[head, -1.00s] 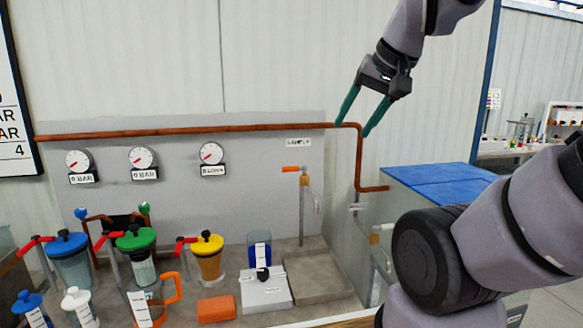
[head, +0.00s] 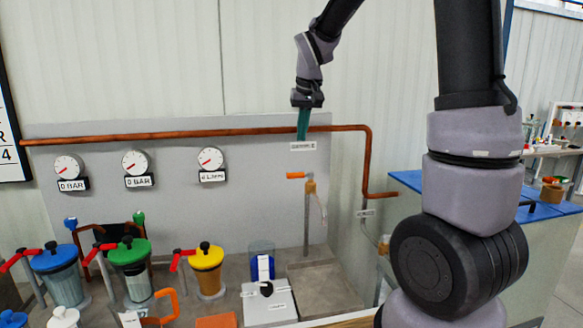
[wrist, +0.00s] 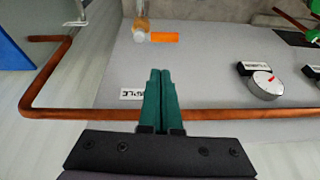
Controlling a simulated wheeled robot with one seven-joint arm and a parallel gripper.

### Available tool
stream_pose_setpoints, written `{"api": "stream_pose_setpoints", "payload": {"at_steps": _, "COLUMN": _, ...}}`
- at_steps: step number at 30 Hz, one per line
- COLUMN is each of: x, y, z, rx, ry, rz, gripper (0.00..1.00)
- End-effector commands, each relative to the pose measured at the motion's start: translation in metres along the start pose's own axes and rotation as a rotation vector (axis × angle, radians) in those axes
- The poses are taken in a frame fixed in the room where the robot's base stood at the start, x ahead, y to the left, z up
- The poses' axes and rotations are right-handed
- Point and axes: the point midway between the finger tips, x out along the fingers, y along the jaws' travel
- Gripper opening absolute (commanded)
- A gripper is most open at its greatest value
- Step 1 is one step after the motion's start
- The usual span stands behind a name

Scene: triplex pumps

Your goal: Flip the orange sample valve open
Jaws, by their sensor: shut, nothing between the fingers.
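The orange sample valve handle (head: 296,175) sticks out to the left from the brass tap at the top of a thin standpipe on the right of the grey panel. It lies level. In the wrist view the orange handle (wrist: 164,38) shows beyond the fingertips, beside the brass valve body (wrist: 140,25). My gripper (head: 302,138) points down in front of the copper pipe, above the valve and apart from it. In the wrist view its green fingers (wrist: 160,72) are together and empty, beside the sample label (wrist: 131,94).
The copper pipe (head: 200,133) runs along the panel top and bends down at right. Gauges (head: 136,163) hang to the left. Below are a white scale (head: 268,303), a blue-labelled beaker (head: 262,262) and several lidded pumps (head: 206,257). A shallow tray (head: 325,285) lies under the tap.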

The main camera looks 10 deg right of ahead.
Motion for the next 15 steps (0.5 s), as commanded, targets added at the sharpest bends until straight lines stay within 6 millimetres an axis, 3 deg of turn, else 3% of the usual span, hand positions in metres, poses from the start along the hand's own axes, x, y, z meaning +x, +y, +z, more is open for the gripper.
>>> {"api": "stream_pose_setpoints", "payload": {"at_steps": 3, "x": 0.025, "y": -0.009, "z": -0.013, "rx": -0.035, "ry": -0.021, "rz": 0.019, "gripper": 0.00}}
{"api": "stream_pose_setpoints", "payload": {"at_steps": 6, "x": 0.037, "y": -0.014, "z": -0.019, "rx": -0.053, "ry": -0.028, "rz": 0.029, "gripper": 0.00}}
{"api": "stream_pose_setpoints", "payload": {"at_steps": 15, "x": 0.043, "y": -0.016, "z": -0.023, "rx": -0.063, "ry": -0.031, "rz": 0.034, "gripper": 0.00}}
